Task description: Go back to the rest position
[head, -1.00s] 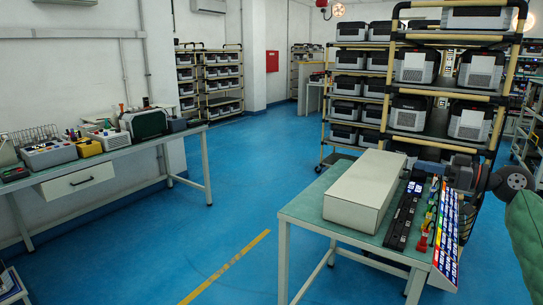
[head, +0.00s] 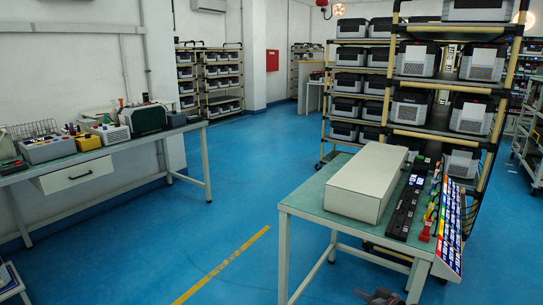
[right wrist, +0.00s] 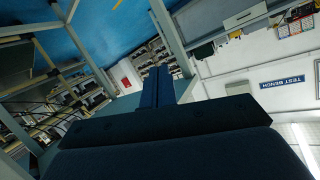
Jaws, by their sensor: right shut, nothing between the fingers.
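My right gripper (head: 381,297) shows only in part at the bottom edge of the head view, low in front of the right-hand table. In the right wrist view its two fingers (right wrist: 165,88) are together with nothing between them. My left gripper is in neither view.
The right-hand table (head: 300,196) carries a long pale box (head: 365,184), a black strip (head: 404,208) and a sloped rack of coloured labels (head: 449,225). A shelf rack (head: 408,133) of units stands behind. A bench (head: 105,152) with devices is at left. Blue floor (head: 235,185) between is clear.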

